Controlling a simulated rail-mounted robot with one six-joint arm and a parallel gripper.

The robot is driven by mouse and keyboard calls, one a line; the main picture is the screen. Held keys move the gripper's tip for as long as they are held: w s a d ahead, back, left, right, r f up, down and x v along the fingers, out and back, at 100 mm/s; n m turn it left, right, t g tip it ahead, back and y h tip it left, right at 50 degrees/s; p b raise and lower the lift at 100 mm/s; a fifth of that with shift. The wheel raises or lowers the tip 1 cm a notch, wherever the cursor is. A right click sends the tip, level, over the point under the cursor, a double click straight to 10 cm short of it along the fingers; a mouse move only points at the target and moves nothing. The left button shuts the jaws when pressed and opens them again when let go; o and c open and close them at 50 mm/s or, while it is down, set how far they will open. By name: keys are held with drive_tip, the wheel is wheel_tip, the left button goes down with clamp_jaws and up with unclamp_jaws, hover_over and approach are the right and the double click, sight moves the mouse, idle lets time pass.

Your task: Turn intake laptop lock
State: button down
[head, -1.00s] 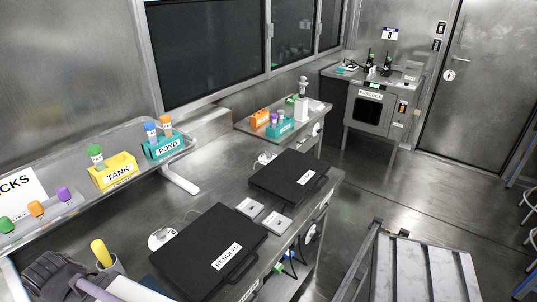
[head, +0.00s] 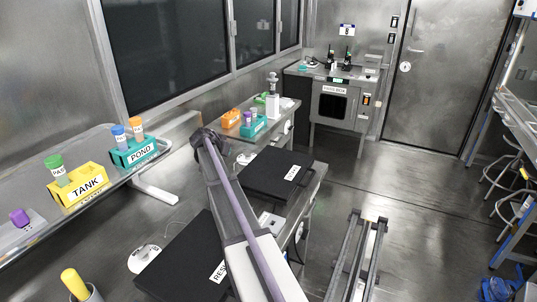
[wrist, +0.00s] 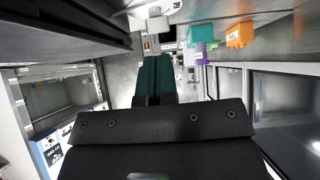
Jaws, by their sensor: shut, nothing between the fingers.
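Two closed black laptops lie on the steel bench. The far one (head: 275,172) has a white label too blurred to read surely; the near one (head: 180,265) has a label starting "RES" and is partly covered by my arm. A round white fitting (head: 143,259) with a thin cable sits left of the near laptop. In the head view my arm reaches forward over the bench, and its dark end (head: 204,140) is left of the far laptop; its fingertips cannot be made out. In the wrist view my gripper (wrist: 156,60) has its dark green fingers together, empty. No lock is clearly identifiable.
A yellow TANK rack (head: 78,186) and teal POND rack (head: 133,152) stand on the left shelf. An orange rack (head: 231,118) and teal rack (head: 253,126) stand beyond the far laptop.

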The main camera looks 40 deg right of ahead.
sight(244, 153)
drive_tip(key=b+x, duration=0.6)
drive_tip(key=x, duration=0.3)
drive_tip(key=shift+w+f+b, duration=0.15)
drive_tip(key=shift+f+b, duration=0.2)
drive_tip(key=shift+b, duration=0.05)
drive_tip(key=shift+w+d+r, duration=0.1)
drive_tip(key=shift+w+d, duration=0.15)
drive_tip(key=shift+d, duration=0.5)
drive_tip(key=shift+w+d+f, duration=0.1)
drive_tip(key=shift+w+d, duration=0.1)
drive_tip(key=shift+d, duration=0.5)
drive_tip(key=shift+w+d+r, duration=0.1)
drive_tip(key=shift+w+d, duration=0.15)
drive_tip(key=shift+d, duration=0.5)
drive_tip(key=shift+a, duration=0.2)
